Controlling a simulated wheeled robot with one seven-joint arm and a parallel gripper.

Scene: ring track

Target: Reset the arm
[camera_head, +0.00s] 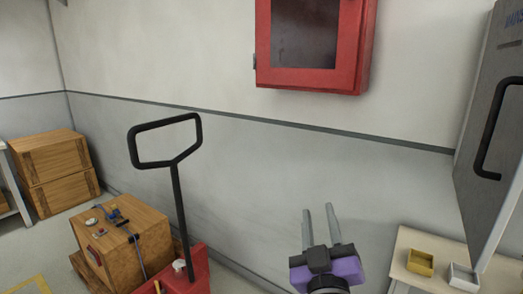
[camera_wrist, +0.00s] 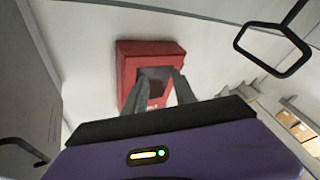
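My gripper (camera_head: 321,225) is raised in the lower middle of the head view, its two grey fingers pointing up. The fingers are apart with nothing between them. In the wrist view my gripper (camera_wrist: 160,92) also shows two spread fingers above its purple body. A red wall cabinet (camera_head: 312,42) with a dark window hangs on the wall above and beyond the gripper. The cabinet also shows in the wrist view (camera_wrist: 128,62), behind the fingers and apart from them as far as I can tell.
A red pallet jack (camera_head: 195,272) with a black handle (camera_head: 175,190) stands left of my gripper. A wooden crate (camera_head: 150,235) with tools on top is beside it. More crates (camera_head: 55,160) are far left. At right are a table (camera_head: 410,240) with small bins and a grey cabinet door (camera_head: 490,130).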

